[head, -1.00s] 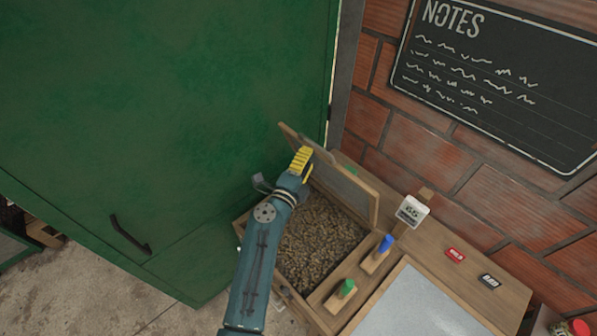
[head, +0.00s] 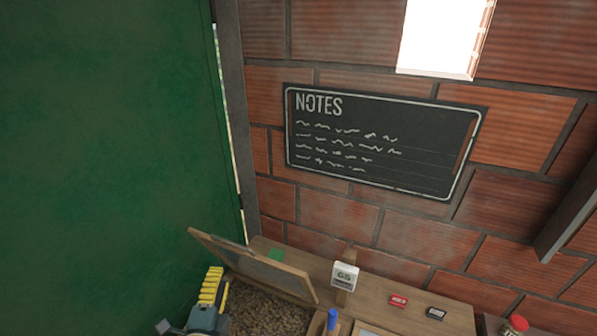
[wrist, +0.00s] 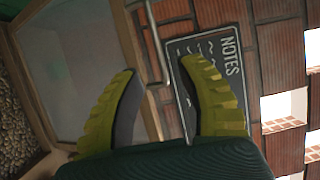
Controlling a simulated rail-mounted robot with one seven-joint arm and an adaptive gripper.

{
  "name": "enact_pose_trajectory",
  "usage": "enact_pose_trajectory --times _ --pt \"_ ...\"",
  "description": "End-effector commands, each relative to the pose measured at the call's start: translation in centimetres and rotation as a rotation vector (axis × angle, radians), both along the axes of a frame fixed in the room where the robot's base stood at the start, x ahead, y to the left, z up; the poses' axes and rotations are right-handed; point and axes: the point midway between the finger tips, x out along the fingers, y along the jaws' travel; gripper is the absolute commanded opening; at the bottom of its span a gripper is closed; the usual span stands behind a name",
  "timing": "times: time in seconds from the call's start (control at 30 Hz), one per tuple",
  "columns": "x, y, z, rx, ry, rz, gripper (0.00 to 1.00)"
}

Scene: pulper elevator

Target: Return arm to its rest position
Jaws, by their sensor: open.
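My gripper (wrist: 165,105) shows in the wrist view with its two yellow ribbed fingers spread apart and nothing between them. In the head view one yellow finger of it (head: 212,288) shows at the bottom left, above the bin's left side. The wooden bin of brown granules (head: 262,312) lies beside and below it, with its framed lid (head: 262,268) raised. In the wrist view the lid's pane (wrist: 75,65) stands left of the fingers and the granules (wrist: 12,125) lie at the far left. Most of my arm is out of the head view.
A green door (head: 100,150) fills the left. A NOTES chalkboard (head: 380,140) hangs on the brick wall. A white display reading 65 (head: 345,275), red tag (head: 398,300), black tag (head: 436,313) and blue-topped peg (head: 332,320) stand on the bench. A red-capped jar (head: 517,324) is lower right.

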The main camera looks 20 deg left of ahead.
Motion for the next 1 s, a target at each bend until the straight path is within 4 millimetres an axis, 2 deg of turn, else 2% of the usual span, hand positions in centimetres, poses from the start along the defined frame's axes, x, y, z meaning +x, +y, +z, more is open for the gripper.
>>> enact_pose_trajectory --times 0.07,0.13,0.2,0.27,0.3,0.37,0.47,0.5,0.57,0.6,0.7,0.8,0.9,1.0 --pt "0.3 -0.6 0.1 0.0 0.0 -0.01 0.39" --pt "1.6 -2.4 1.3 0.007 -0.011 -0.046 0.39" --pt "3.5 -5.7 1.8 0.008 -0.014 -0.105 0.39" --pt "5.2 -8.7 4.1 0.019 -0.061 -0.157 0.39" --pt "6.1 -10.6 6.0 0.009 -0.107 -0.19 0.39" --pt "7.1 -13.3 9.5 -0.022 -0.194 -0.223 0.39" --pt "7.6 -17.2 16.3 -0.111 -0.366 -0.255 0.39" --pt "7.4 -18.7 19.2 -0.163 -0.44 -0.265 0.39" --pt "6.5 -20.8 23.8 -0.26 -0.554 -0.277 0.39" --pt "5.5 -22.1 26.8 -0.34 -0.627 -0.286 0.39" --pt "2.3 -24.8 33.0 -0.57 -0.772 -0.314 0.39" --pt "-1.6 -27.0 37.4 -0.826 -0.845 -0.361 0.39" --pt "-5.6 -29.3 40.2 -1.08 -0.836 -0.426 0.39" --pt "-9.5 -31.6 41.3 -1.29 -0.751 -0.498 0.39"
